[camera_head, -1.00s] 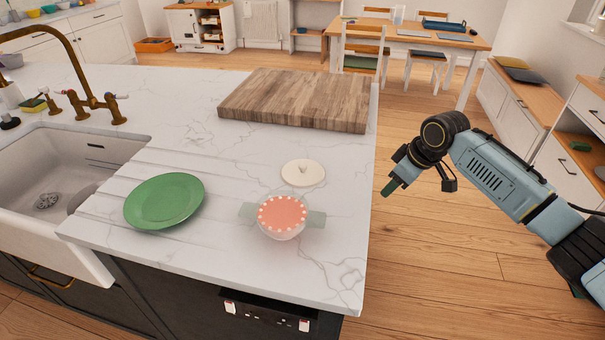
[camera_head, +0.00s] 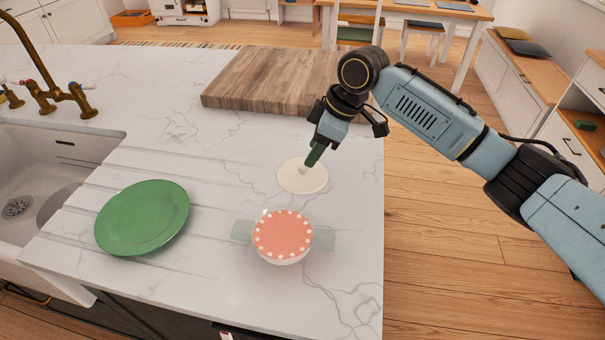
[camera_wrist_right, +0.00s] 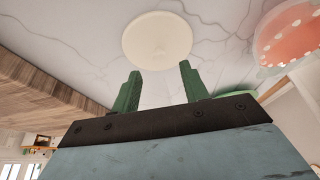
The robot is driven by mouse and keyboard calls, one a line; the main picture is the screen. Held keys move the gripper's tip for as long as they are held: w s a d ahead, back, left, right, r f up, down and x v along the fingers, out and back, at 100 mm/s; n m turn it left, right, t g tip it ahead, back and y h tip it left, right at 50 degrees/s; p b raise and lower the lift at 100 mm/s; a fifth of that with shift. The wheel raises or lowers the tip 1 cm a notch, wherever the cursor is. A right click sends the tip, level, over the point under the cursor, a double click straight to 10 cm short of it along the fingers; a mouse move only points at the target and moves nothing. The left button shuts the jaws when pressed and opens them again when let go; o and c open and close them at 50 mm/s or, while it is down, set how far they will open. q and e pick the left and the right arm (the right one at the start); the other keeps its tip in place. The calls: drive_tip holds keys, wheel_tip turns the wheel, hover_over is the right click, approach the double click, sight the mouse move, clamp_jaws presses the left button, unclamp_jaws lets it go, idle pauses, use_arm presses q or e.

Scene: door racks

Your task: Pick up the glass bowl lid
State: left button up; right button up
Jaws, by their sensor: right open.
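A pale cream round lid (camera_head: 291,183) lies flat on the marble counter, behind a glass bowl (camera_head: 284,258) with green side handles and a red, white-dotted top. In the right wrist view the lid (camera_wrist_right: 157,40) is just beyond my fingertips, and part of the red dotted top (camera_wrist_right: 290,40) shows at the right. My right gripper (camera_head: 314,157) is above the lid's far edge in the head view, pointing down. In the wrist view its two green fingers (camera_wrist_right: 160,82) are apart with nothing between them. My left gripper is not in view.
A green plate (camera_head: 143,217) lies to the left of the bowl, near the sink (camera_head: 40,170). A thick wooden board (camera_head: 265,85) lies behind the lid. The counter's right edge is close to the lid and bowl. Bare marble lies in front of the bowl.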

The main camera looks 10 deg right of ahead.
sight(303, 167)
drive_tip(key=shift+f, duration=0.2)
drive_tip(key=shift+x, duration=0.85)
drive_tip(key=x, duration=0.3)
drive_tip(key=shift+w+a+f+b, duration=0.1)
drive_tip(key=shift+a+b, duration=0.05)
drive_tip(key=shift+b, duration=0.15)
drive_tip(key=shift+c, duration=0.7)
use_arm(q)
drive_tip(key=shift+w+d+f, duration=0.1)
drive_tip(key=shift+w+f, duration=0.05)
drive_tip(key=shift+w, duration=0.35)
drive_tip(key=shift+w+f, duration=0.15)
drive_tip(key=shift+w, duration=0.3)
use_arm(e)
clamp_jaws()
